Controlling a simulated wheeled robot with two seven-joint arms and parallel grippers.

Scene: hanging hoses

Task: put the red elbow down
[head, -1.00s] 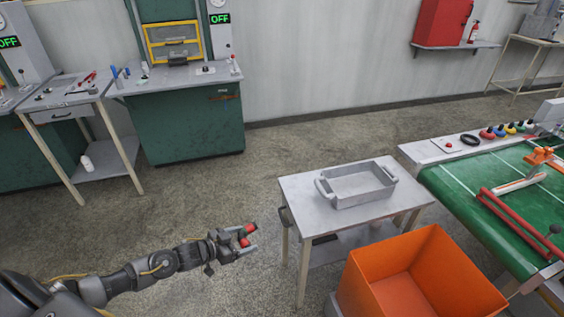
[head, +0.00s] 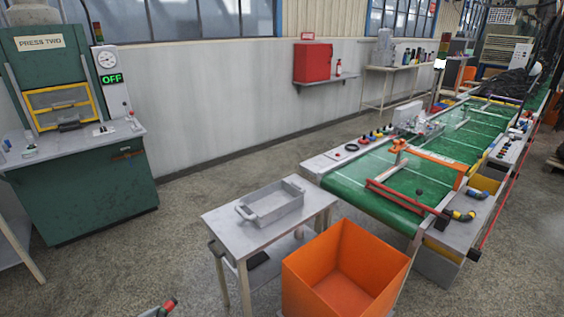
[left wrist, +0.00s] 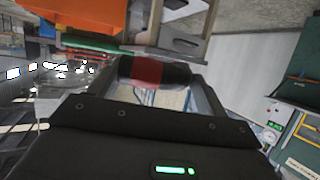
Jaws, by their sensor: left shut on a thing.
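The red elbow (head: 170,303) shows at the bottom edge of the head view, at the tip of my left gripper (head: 158,311), most of which is cut off by the frame. In the left wrist view the elbow (left wrist: 147,71) lies across between the two fingers of my left gripper (left wrist: 155,80), red in the middle with dark ends. The gripper is shut on it and holds it above the floor, left of the small grey table (head: 219,221). My right gripper is not in view.
A grey metal tray (head: 272,207) stands on the small table, whose front left corner is bare. An orange bin (head: 310,291) stands right of it, in front of the green conveyor (head: 345,192). A green press (head: 85,195) stands at the left. Open floor lies between.

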